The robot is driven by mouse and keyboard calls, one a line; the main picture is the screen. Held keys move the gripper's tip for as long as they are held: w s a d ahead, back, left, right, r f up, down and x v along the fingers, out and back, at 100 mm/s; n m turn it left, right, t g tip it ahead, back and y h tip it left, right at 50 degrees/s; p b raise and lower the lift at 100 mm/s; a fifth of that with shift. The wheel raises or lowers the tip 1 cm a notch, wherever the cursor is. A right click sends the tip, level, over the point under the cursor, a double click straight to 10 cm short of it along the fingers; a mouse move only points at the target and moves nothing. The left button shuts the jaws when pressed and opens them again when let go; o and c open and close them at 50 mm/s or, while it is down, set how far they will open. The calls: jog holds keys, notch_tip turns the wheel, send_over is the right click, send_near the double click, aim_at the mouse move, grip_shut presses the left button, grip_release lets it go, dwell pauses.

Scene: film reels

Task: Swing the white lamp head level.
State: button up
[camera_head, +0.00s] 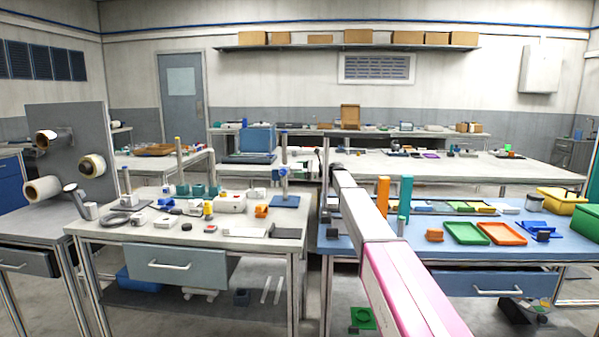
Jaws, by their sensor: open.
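A small blue stand (284,185) with an upright post and a flat base stands at the back right of the near left workbench. A small white part (297,168) beside the top of its post looks like the lamp head. It is too small to tell its tilt. My arm reaches from the lower right toward this stand. My gripper (313,163) is at the far end of the arm, close to the right of the white part. It appears open, and I cannot tell whether it touches anything.
The near left workbench (150,235) carries several small items, including a white box (232,203), an orange part (261,211) and a grey block (275,232). The blue bench (480,255) at right holds trays.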

jog(key=c, duration=0.9)
jog(key=shift+s+m, duration=0.1)
jog(key=shift+m, duration=2.1)
jog(key=o, duration=0.9)
jog(key=d, duration=1.1)
jog(key=shift+s, duration=0.15)
jog(key=shift+a, duration=0.1)
